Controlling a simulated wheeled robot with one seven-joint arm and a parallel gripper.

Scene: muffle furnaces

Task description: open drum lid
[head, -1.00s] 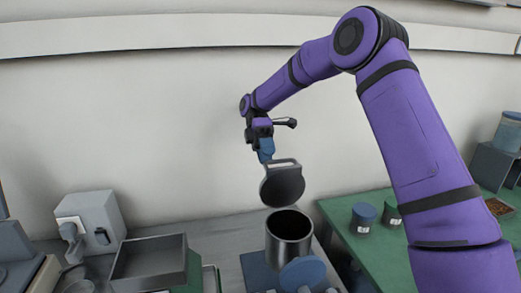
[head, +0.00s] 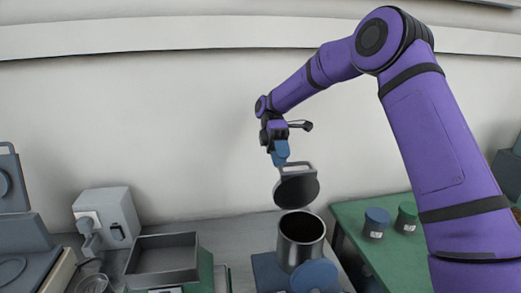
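The drum (head: 301,250) is a shiny dark metal cylinder standing on a blue base, with its dark inside showing from above. Its lid (head: 297,191) is a dark round disc, tilted up nearly upright above the drum's back rim, with a grey loop handle (head: 297,165) at its top. The drum's mouth is uncovered. My gripper (head: 281,158), with blue fingers, is just above and left of the handle, close to it. I cannot tell whether it touches the handle or how far its fingers are apart.
A blue disc (head: 314,275) leans in front of the drum. A grey open tray (head: 162,258) and a grey box device (head: 106,218) stand to the left. A green table (head: 350,210) at right holds a blue-lidded jar (head: 376,223) and a green-lidded jar (head: 406,218). The wall is behind.

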